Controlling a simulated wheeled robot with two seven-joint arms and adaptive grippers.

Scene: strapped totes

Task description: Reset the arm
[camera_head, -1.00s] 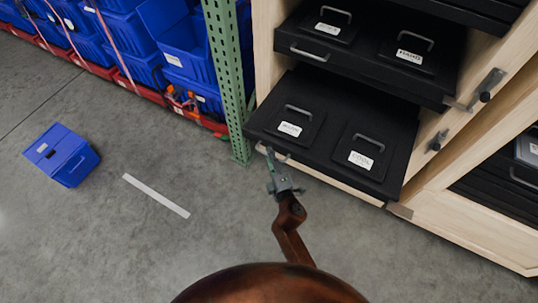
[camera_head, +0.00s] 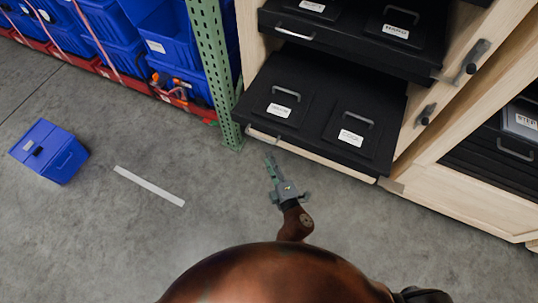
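My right gripper (camera_head: 272,170) is in the middle of the view, on its brown arm. It points up the picture, just below the front edge of the pulled-out lower black drawer (camera_head: 315,115). A small gap of floor shows between its tip and the drawer, and nothing is seen in it. Its fingers appear nearly edge-on, so I cannot tell whether they are open or shut. My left gripper is not in view.
The wooden cabinet (camera_head: 465,205) also has an upper black drawer (camera_head: 345,40) pulled out. A green rack post (camera_head: 211,65) stands left of it, beside blue totes (camera_head: 110,50). A lone blue tote (camera_head: 48,152) lies on open grey floor near a white strip (camera_head: 150,186).

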